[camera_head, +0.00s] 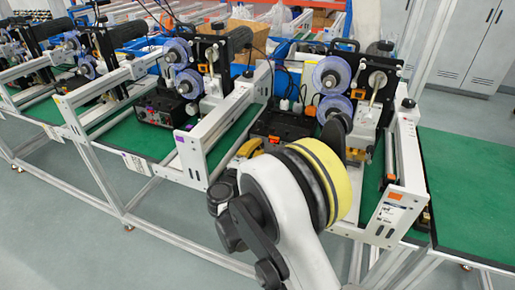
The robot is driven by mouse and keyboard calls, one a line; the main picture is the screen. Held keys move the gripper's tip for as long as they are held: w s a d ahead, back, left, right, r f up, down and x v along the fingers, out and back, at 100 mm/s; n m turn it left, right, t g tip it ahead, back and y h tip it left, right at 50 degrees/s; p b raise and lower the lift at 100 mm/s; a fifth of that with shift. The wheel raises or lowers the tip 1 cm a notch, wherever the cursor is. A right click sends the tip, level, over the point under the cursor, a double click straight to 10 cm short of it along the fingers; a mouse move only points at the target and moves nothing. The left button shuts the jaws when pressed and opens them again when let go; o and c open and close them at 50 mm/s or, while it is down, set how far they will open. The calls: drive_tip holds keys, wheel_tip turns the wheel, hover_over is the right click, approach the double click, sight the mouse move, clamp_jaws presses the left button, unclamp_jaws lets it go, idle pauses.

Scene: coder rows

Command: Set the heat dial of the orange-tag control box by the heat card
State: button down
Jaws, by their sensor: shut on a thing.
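An orange tag (395,196) is on the white end plate of the right-hand coder row. A dark box (280,124) with small parts on top stands on the green table of this row, partly hidden by my arm. I cannot make out a heat dial on it. A pale label (387,214) is below the orange tag, too small to read, and I cannot tell whether it is the heat card. My arm, with a yellow ring, fills the lower middle. My gripper is hidden behind it, so its jaws and anything in them do not show.
A coder with blue-violet reels (332,74) stands behind my arm. To the left, another row has a purple tag (180,140) and a black box with coloured knobs (158,112). White rails (238,122) separate the rows. A bare green table (468,190) lies at right.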

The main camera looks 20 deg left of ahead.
drive_tip(key=c, duration=1.4)
unclamp_jaws()
drive_tip(key=shift+c, duration=0.2)
drive_tip(key=s, duration=0.8)
drive_tip(key=s+a, duration=0.1)
drive_tip(key=s, duration=0.3)
drive_tip(key=shift+r, duration=0.3)
